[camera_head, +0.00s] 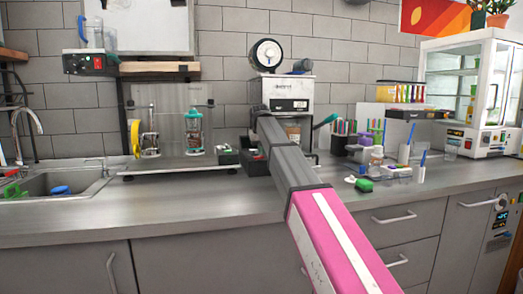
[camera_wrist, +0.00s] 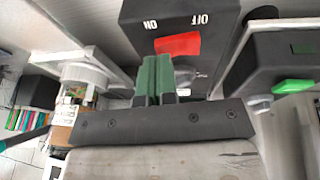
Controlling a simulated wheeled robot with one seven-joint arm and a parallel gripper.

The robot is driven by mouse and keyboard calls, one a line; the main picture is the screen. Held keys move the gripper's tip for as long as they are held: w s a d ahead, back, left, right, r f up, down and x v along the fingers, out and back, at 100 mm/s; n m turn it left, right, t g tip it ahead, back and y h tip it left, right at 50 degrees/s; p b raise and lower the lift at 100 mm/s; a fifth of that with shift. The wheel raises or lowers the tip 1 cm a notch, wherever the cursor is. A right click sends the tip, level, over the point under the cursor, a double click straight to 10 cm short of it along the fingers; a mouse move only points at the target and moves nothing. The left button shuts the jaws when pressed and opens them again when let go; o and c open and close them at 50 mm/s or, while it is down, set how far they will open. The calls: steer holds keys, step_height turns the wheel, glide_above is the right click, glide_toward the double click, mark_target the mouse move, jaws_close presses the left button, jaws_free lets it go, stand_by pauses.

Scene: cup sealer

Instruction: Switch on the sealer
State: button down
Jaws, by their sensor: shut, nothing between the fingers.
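The likely sealer is a white and black machine (camera_head: 291,94) against the back wall in the head view, partly hidden by my arm. In the wrist view, a black box (camera_wrist: 140,14) has upside-down ON and OFF lettering and a red switch (camera_wrist: 178,44). My gripper (camera_wrist: 158,60) is shut and empty, its green fingers side by side. The fingertips overlap the lower left of the red switch in the picture; I cannot tell whether they touch it. In the head view, my arm hides the fingertips and the switch.
A dark unit with a green button (camera_wrist: 294,86) is at the right in the wrist view. The front counter (camera_head: 200,205) is clear.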

steer(key=shift+w+d+f+y, duration=0.1)
steer(key=shift+d+f+y, duration=0.2)
steer(key=shift+f+y, duration=0.15)
steer(key=shift+a+r, duration=0.1)
steer(key=shift+a, duration=0.05)
steer(key=shift+s+a+r, duration=0.2)
steer(key=shift+a, duration=0.4)
